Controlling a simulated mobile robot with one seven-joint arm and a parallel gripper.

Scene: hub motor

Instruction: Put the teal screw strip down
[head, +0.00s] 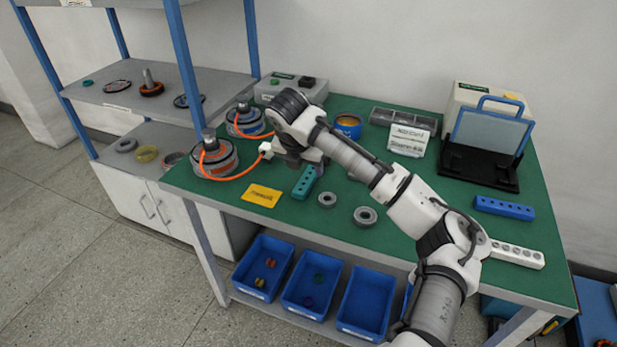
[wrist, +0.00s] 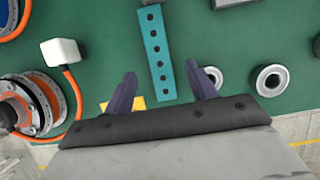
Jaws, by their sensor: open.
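The teal screw strip (head: 304,182) lies on the green bench top, just below my gripper in the head view. In the wrist view the strip (wrist: 160,52), a long bar with a row of dark holes, extends up the picture between the fingers. My gripper (wrist: 160,70) is open, with one finger on each side of the strip and a gap on both sides. In the head view my gripper (head: 294,160) is over the left part of the bench, and its fingertips are hard to make out. I cannot tell its exact height above the bench.
A yellow card (head: 262,195) lies left of the strip, and two grey rings (head: 327,200) (head: 365,216) lie right. Hub motors with orange cables (head: 214,160) stand at the left edge. A blue strip (head: 504,208) and a white strip (head: 517,254) lie far right.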

